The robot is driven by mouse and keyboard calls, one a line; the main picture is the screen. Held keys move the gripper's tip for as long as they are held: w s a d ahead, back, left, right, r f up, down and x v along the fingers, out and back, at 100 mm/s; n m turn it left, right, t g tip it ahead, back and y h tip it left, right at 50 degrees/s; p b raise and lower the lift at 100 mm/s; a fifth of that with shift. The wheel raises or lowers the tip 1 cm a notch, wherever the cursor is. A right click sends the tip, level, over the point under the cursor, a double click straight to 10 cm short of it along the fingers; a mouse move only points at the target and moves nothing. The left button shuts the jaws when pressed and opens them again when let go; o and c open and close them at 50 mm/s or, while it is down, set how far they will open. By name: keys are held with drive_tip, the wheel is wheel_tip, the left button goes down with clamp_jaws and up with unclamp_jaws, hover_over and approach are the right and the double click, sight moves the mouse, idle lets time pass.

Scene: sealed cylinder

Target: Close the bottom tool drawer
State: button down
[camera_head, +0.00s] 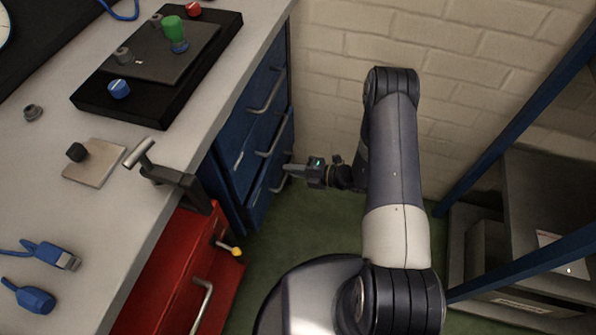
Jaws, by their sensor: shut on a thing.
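The blue tool cabinet (238,151) stands under the bench, with several drawers stacked one above another, each with a metal bar handle. The bottom tool drawer (258,205) is the lowest blue front, just above the green floor. Its handle (280,184) sits at my fingertips. My gripper (289,169) reaches in from the right and is shut on this handle. The fingertips are small in the view and partly cover the handle. I cannot tell from this angle how far the bottom drawer stands out.
A red cabinet (178,270) with a yellow-tipped key or knob stands nearer on the left. The grey bench (190,140) holds a black board, cables and a vise. A brick wall (325,80) is behind, a blue-framed shelf (520,110) right. Green floor between is clear.

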drive_tip(key=shift+r+x, duration=0.25)
drive_tip(key=shift+x, duration=0.85)
drive_tip(key=c, duration=1.5)
unclamp_jaws()
drive_tip(key=shift+a, duration=0.2)
drive_tip(key=v, duration=1)
drive_tip(key=shift+d+p, duration=0.4)
drive_tip(key=shift+p, duration=0.05)
drive_tip(key=shift+a, duration=0.1)
